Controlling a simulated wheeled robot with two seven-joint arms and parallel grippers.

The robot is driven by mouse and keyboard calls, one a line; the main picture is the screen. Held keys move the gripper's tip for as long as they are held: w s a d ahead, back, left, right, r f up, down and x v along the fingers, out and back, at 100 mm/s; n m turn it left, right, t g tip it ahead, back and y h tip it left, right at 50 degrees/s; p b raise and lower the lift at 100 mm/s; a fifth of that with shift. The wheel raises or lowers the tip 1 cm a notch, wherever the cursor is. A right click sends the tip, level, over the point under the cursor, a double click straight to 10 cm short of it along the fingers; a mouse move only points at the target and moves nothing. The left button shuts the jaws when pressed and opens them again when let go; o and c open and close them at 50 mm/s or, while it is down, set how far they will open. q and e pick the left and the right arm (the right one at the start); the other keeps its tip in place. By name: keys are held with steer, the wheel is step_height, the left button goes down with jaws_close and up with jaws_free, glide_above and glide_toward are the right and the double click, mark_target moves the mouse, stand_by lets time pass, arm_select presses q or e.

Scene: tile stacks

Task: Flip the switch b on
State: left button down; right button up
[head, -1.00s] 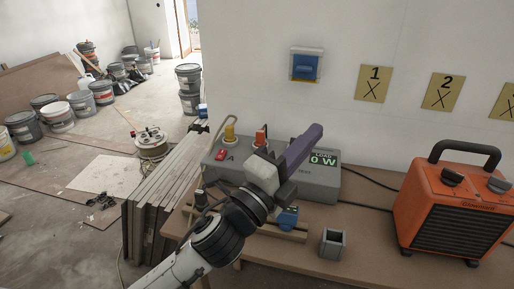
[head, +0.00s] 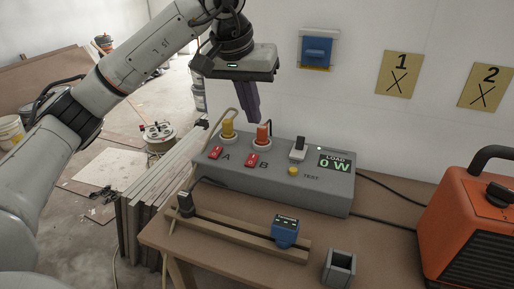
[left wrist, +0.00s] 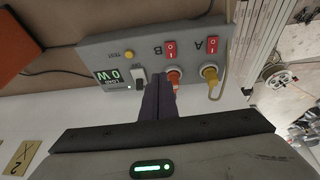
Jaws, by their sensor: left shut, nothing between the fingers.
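Switch B (head: 251,160) is a red rocker on the front top of the grey control box (head: 320,191), beside the letter B. It also shows in the left wrist view (left wrist: 170,48). I cannot tell which way it is tipped. A similar red switch A (head: 215,152) is to its left. An orange plug (head: 263,132) stands behind switch B, and a yellow plug (head: 228,128) behind switch A. My left gripper (head: 256,120) is shut and empty, pointing down just above the orange plug; contact cannot be told. My right gripper is not in view.
The box also carries a white lever switch (head: 299,146), a yellow TEST button (head: 293,171) and a display (head: 335,163) reading 0 W. A blue device (head: 286,231) sits on a wooden rail in front. An orange heater (head: 467,225) stands at right.

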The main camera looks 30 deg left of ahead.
arm_select(q)
steer(key=shift+s+a+r+y, duration=0.1)
steer(key=shift+a+r+y, duration=0.1)
steer(key=shift+a, duration=0.3)
steer(key=shift+s+a+r+y, duration=0.1)
steer(key=shift+a+r+y, duration=0.1)
steer(key=shift+a, duration=0.3)
glide_toward(254, 156)
steer(key=x, duration=0.6)
steer(key=shift+w+f+b, duration=0.1)
steer(key=shift+b, duration=0.25)
